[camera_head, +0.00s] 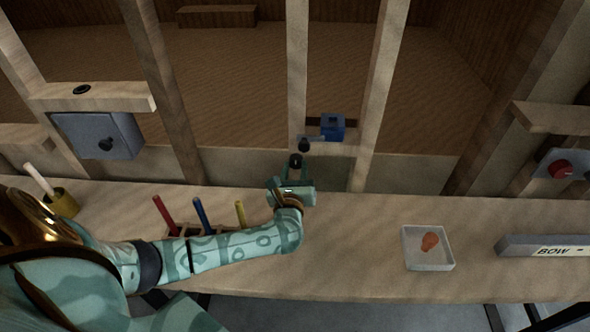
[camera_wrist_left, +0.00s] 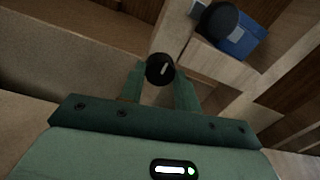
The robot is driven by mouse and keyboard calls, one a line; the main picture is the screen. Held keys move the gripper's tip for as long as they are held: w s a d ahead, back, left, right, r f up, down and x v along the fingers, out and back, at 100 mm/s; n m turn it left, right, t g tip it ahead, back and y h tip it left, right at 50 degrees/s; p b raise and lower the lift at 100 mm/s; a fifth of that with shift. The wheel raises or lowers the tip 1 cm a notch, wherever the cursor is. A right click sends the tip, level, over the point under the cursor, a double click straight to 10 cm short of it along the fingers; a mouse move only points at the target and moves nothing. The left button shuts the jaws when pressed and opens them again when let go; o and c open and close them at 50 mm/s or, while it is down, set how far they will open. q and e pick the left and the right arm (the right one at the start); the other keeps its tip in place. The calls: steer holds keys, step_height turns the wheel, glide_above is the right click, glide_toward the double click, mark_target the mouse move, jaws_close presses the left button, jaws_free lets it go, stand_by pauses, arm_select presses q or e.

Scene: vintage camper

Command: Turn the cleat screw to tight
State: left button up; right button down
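A round black knob with a white line across its face, which I take to be the cleat screw (camera_wrist_left: 160,69), sits between my left fingertips in the left wrist view. In the head view the dark knob (camera_head: 295,160) shows at the fingertips, just below the wooden crosspiece. My left gripper (camera_head: 294,168) reaches up to it over the bench, and it also shows in the left wrist view (camera_wrist_left: 160,82). Its two fingers flank the knob closely and appear shut on it. The white line is tilted. My right gripper is in neither view.
A blue box (camera_head: 333,125) and another black knob (camera_head: 304,146) are close above the gripper. Upright wooden studs (camera_head: 297,70) stand behind.

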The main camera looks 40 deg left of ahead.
arm_select(q)
steer(key=shift+m, duration=0.3)
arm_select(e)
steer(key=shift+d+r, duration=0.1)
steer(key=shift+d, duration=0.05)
arm_select(q)
steer(key=m+p, duration=0.3)
steer(key=m, duration=0.2)
steer(key=shift+r+m, duration=0.15)
steer(key=shift+m, duration=0.25)
steer(key=m+p, duration=0.2)
steer(key=m, duration=0.1)
steer(key=shift+m+g, duration=0.3)
steer(key=m+p, duration=0.2)
steer(key=m, duration=0.1)
steer(key=shift+d+m, duration=0.1)
steer(key=shift+m, duration=0.2)
steer(key=m+p, duration=0.2)
steer(key=m, duration=0.3)
steer(key=shift+m+g+y+p, duration=0.3)
steer(key=shift+m+p, duration=0.3)
steer(key=shift+m, duration=1.6)
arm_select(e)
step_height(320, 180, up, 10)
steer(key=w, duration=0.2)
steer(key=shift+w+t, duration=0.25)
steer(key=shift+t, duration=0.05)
arm_select(q)
steer(key=shift+f, duration=0.2)
